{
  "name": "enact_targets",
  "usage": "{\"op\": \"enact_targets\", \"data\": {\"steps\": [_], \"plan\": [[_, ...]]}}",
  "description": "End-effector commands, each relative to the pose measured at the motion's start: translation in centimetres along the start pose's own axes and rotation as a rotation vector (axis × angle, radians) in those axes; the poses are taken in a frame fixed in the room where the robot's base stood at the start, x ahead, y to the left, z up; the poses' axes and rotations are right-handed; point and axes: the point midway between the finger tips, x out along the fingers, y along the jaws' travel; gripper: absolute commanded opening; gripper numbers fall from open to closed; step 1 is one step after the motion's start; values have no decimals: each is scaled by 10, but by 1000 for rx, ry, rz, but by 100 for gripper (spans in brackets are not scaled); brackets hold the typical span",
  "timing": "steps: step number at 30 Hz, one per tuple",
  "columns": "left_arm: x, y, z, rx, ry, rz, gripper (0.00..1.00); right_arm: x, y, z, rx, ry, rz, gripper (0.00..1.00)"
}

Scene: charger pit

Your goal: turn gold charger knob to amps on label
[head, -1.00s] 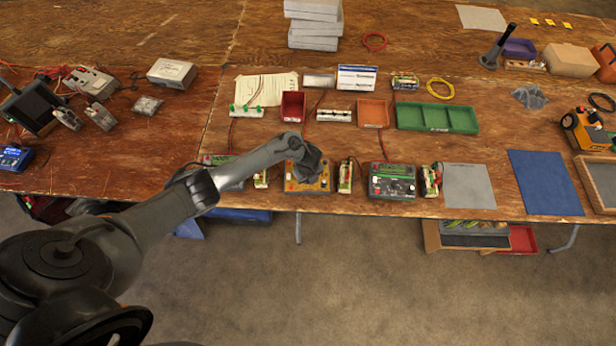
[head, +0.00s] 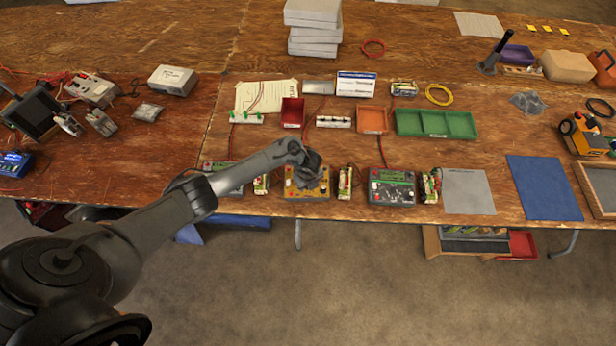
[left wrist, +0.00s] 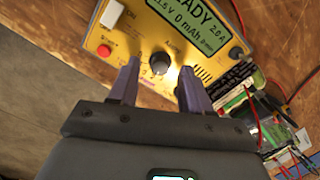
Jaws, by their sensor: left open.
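The gold charger (head: 316,190) sits near the front edge of the table, between two dark green-faced chargers. In the left wrist view the gold charger (left wrist: 148,38) shows a green screen (left wrist: 187,22) reading "READY", "2.0 A" and "0 mAh", partly cut off. Its black knob (left wrist: 160,63) lies just beyond and between my left fingertips. My left gripper (left wrist: 158,72) is open, with the fingers on either side of the knob's near side; I cannot tell whether they touch it. In the head view my left gripper (head: 305,172) hides part of the charger. My right gripper is not in view.
A dark charger (head: 392,187) stands to the right and another (head: 222,178) to the left, partly behind my arm. A battery pack (head: 345,183) lies close beside the gold charger. Red and green trays (head: 436,136) stand behind. A grey mat (head: 468,192) lies right.

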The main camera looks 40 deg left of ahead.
Motion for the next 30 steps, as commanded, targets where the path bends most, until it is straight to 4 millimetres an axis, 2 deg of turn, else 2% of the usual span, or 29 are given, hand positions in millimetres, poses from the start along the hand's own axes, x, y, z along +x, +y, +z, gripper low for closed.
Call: {"op": "enact_targets", "data": {"steps": [9,15,21,30], "plan": [[-57,-1,1,1,-1,-3,48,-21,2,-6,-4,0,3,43],[-84,-1,1,0,-1,-2,48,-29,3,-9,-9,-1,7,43],[-96,0,0,0,-1,-2,48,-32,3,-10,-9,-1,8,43],[-97,0,0,0,-1,-1,48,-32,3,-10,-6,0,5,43]]}}
